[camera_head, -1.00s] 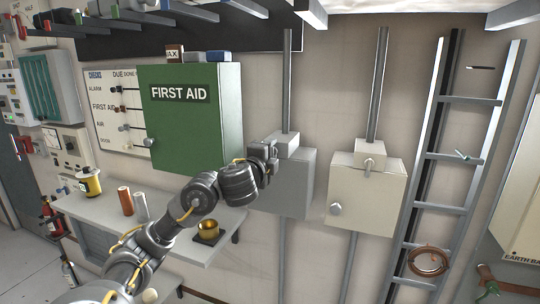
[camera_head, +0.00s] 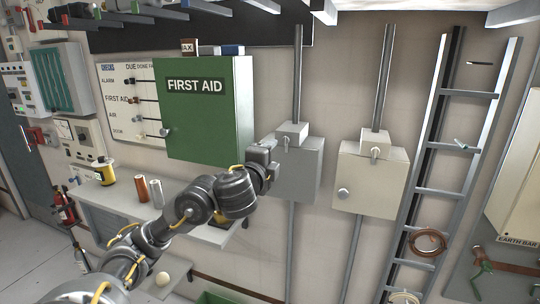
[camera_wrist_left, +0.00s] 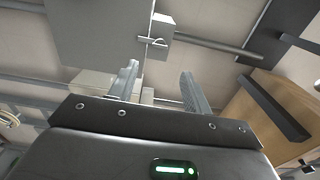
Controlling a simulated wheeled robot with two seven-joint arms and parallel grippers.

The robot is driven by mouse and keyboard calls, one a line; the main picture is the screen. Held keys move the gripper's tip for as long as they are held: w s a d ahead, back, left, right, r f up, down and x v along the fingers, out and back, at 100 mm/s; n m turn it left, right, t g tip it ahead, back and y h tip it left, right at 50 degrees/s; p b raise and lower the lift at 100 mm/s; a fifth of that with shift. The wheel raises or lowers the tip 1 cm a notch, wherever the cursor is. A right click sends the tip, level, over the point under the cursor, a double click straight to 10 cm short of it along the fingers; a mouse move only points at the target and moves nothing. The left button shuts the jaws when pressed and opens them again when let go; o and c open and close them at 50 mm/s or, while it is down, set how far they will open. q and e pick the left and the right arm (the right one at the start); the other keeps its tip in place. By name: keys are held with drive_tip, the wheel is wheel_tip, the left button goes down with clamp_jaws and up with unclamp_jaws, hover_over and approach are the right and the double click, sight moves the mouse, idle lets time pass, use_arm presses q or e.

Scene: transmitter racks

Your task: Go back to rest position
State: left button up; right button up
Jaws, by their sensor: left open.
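My left gripper (camera_head: 264,160) is in the middle of the head view, at the end of my arm coming in from the lower left. It is in front of the wall, between the green first aid cabinet (camera_head: 205,125) and the grey switch box (camera_head: 298,170). In the left wrist view its two fingers (camera_wrist_left: 160,88) stand apart with nothing between them. The grey box also shows beyond the fingers in that view (camera_wrist_left: 100,30). My right gripper is in neither view.
A shelf (camera_head: 110,200) below the cabinet holds a yellow container (camera_head: 104,173), a copper cylinder (camera_head: 141,188) and a silver one (camera_head: 157,193). A cream switch box (camera_head: 370,180) and a ladder (camera_head: 440,192) stand to the right. Rails run overhead.

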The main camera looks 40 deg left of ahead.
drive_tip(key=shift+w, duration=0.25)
